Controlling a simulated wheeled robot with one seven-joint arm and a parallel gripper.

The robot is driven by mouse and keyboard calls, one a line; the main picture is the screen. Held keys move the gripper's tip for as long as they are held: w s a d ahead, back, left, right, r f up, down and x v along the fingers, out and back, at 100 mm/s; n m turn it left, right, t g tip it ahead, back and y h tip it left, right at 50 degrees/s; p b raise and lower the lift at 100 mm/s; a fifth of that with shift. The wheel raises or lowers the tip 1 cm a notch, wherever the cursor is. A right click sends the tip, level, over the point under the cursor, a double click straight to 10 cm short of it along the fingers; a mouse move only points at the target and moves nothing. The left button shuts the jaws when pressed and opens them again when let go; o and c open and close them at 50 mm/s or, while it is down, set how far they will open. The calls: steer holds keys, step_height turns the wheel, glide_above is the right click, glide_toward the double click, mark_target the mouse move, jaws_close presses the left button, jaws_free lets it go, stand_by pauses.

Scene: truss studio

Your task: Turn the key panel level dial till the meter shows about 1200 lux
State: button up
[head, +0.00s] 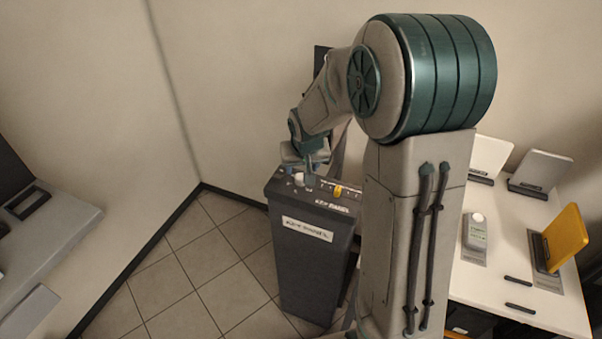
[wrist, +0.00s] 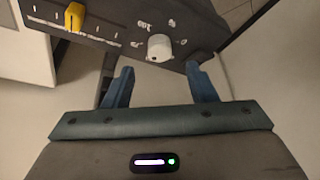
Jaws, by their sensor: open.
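The key panel (head: 310,260) is a dark grey pedestal with a white label on its front. Its level dial, a small white knob (head: 298,179), stands on the sloped top; the dial also shows in the wrist view (wrist: 159,48), with white marks around it. My gripper (wrist: 159,72) is open, its two blue fingers apart. In the wrist view the dial is just beyond the fingertips, between their lines; I cannot tell contact. In the head view my gripper (head: 308,168) is over the panel top.
A yellow slider (head: 338,190) sits on the panel top, right of the dial. The white table (head: 510,290) at right holds a yellow upright panel (head: 566,238) and pale panels (head: 540,168). A grey counter (head: 50,230) is at left. Tiled floor between is clear.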

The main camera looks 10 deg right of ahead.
mark_target(301, 176)
steer(key=shift+x, duration=2.85)
steer(key=shift+f, duration=0.15)
steer(key=c, duration=1)
